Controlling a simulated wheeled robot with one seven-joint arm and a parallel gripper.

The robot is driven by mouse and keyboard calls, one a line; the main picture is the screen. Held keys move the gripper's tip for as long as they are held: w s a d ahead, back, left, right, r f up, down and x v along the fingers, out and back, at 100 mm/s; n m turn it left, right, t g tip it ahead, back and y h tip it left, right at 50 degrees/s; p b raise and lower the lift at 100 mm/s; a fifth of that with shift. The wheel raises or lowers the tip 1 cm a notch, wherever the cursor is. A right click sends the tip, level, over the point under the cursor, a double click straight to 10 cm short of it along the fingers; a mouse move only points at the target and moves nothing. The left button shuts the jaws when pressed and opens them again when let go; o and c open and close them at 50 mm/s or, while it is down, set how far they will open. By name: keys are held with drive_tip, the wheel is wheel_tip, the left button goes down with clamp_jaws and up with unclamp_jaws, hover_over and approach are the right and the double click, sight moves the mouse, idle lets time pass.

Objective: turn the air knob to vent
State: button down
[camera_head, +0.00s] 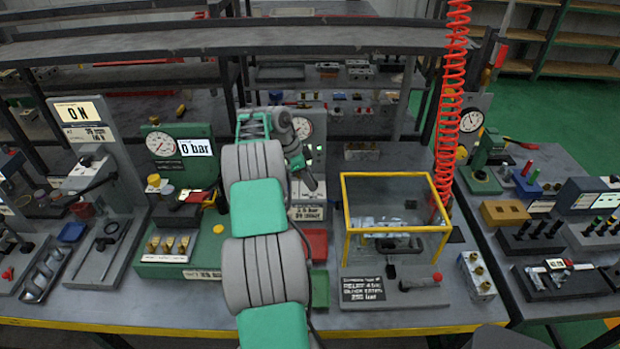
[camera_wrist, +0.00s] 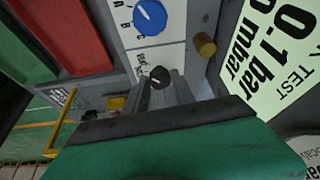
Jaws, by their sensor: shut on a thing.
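A small dark knob (camera_wrist: 158,73) sits on a white panel in the wrist view, with small printed marks beside it that I cannot read. My gripper (camera_wrist: 161,84) is shut on this knob, a finger on either side of it. Most of the knob's body and its pointer are hidden between the fingers, so its setting does not show. A blue rotary knob (camera_wrist: 150,16) with letters around it is on the same panel, just beyond. In the head view my arm reaches over the middle test unit (camera_head: 308,213), and the knob cannot be made out there.
A brass-coloured fitting (camera_wrist: 205,45) and a lit display (camera_wrist: 272,50) are close to my gripper. Red (camera_head: 316,245) and green (camera_head: 320,288) trays lie beside the unit. A yellow-framed clear guard box (camera_head: 397,229) stands to the right, with a red coiled hose (camera_head: 450,100) behind it.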

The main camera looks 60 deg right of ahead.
drive_tip(key=shift+w+r, duration=0.15)
drive_tip(key=c, duration=1.3)
unclamp_jaws()
drive_tip(key=shift+o, duration=1.2)
drive_tip(key=p+v, duration=0.1)
drive_tip(key=v, duration=0.6)
drive_tip(key=shift+r+p, duration=0.25)
drive_tip(key=shift+p, duration=0.1)
drive_tip(key=shift+a, duration=0.1)
